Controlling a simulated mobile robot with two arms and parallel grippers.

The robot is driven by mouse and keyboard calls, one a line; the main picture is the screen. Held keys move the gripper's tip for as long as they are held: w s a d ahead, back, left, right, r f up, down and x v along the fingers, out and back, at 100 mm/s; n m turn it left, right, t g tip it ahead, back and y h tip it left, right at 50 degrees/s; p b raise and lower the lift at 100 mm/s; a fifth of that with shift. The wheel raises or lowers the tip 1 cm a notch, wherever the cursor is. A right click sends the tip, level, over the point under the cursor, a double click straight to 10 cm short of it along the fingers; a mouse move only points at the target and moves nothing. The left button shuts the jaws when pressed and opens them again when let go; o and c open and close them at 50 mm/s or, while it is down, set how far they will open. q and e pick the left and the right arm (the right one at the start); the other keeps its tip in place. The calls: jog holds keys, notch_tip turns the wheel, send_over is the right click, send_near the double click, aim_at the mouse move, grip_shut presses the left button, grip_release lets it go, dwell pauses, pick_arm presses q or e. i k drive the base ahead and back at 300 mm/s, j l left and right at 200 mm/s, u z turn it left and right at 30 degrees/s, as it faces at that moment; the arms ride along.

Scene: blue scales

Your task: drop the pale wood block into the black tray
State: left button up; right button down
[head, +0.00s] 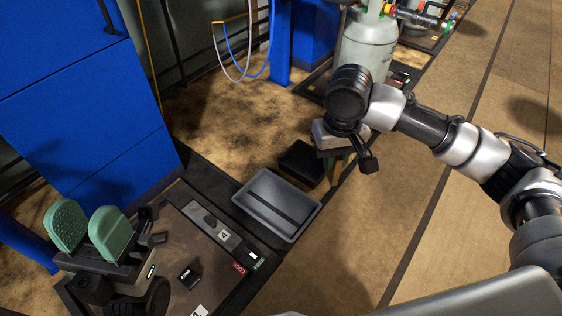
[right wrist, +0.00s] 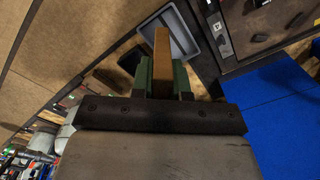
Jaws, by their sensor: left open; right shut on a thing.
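My right gripper (right wrist: 162,78) is shut on the pale wood block (right wrist: 162,55), which stands out between its green fingers in the right wrist view. In the head view the right gripper (head: 337,164) is above the floor, just right of the black tray (head: 300,164), and its fingers and block are partly hidden by the wrist. The black tray also shows in the right wrist view (right wrist: 131,61), left of the block and partly covered by the gripper. My left gripper (head: 88,230) is open and empty, with green pads apart, at lower left.
A grey tray (head: 256,208) lies beside the black tray, nearer me. A brown panel (head: 215,275) with labels and small black items is left of it. A blue cabinet (head: 90,110) stands at left, and a gas cylinder (head: 367,45) behind. Floor at right is clear.

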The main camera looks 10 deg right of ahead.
aim_at(309, 167)
jog(key=i+l+u, duration=0.15)
jog(key=l, duration=0.2)
jog(key=i+l+u, duration=0.2)
jog(key=l, duration=0.15)
jog(key=i+l+u, duration=0.15)
jog(key=l, duration=0.25)
jog(key=i+l+u, duration=0.2)
jog(key=l, duration=0.45)
jog(key=i+l, duration=0.1)
jog(key=l, duration=0.2)
